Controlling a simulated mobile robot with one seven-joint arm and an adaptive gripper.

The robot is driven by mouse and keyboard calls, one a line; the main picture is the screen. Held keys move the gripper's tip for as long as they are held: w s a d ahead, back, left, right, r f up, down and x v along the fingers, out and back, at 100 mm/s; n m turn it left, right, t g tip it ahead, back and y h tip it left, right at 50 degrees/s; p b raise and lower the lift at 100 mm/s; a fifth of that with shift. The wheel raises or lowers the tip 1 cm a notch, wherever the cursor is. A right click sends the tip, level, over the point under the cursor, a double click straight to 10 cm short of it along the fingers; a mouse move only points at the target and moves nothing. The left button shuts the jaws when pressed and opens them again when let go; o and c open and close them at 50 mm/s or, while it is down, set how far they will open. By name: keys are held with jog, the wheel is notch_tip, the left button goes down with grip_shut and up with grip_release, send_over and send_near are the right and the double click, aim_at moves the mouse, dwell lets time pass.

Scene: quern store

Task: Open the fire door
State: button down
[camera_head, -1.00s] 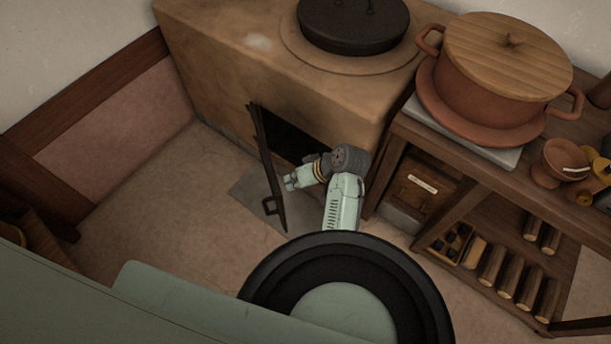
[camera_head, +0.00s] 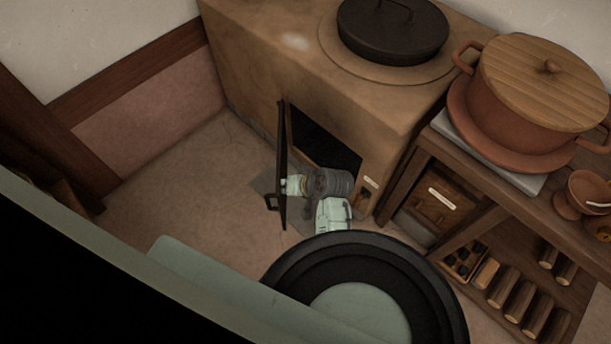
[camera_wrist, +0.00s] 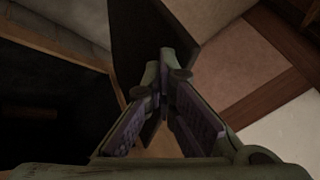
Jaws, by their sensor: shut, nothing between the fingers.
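The fire door (camera_head: 283,165) is a dark thin panel on the front of the clay stove (camera_head: 300,60). It stands swung out from the dark firebox opening (camera_head: 325,148), with its handle (camera_head: 271,201) on the outer face. My gripper (camera_head: 284,186) is on the inner side of the door, its tip close to or against the panel; I cannot tell if it touches. In the wrist view my gripper (camera_wrist: 165,75) is shut and empty, its fingertips meeting in front of the dark door panel (camera_wrist: 140,35). The tips are partly hidden in the head view.
A wooden shelf unit (camera_head: 405,185) stands right of the stove, with a lidded clay pot (camera_head: 520,115) on top and several logs (camera_head: 515,305) below. A black lidded pan (camera_head: 392,35) sits on the stove. The floor (camera_head: 175,200) left of the door is clear.

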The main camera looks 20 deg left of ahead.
jog(key=s+a+m+t+p, duration=0.1)
jog(key=s+a+m+p, duration=0.1)
jog(key=a, duration=0.8)
jog(key=s+a+m+t+h+p, duration=0.1)
jog(key=s+a+m+p, duration=0.1)
jog(key=a, duration=0.9)
jog(key=shift+s+a+m+t, duration=0.25)
jog(key=shift+a+m+t, duration=0.05)
jog(key=shift+m, duration=0.1)
jog(key=shift+d, duration=0.15)
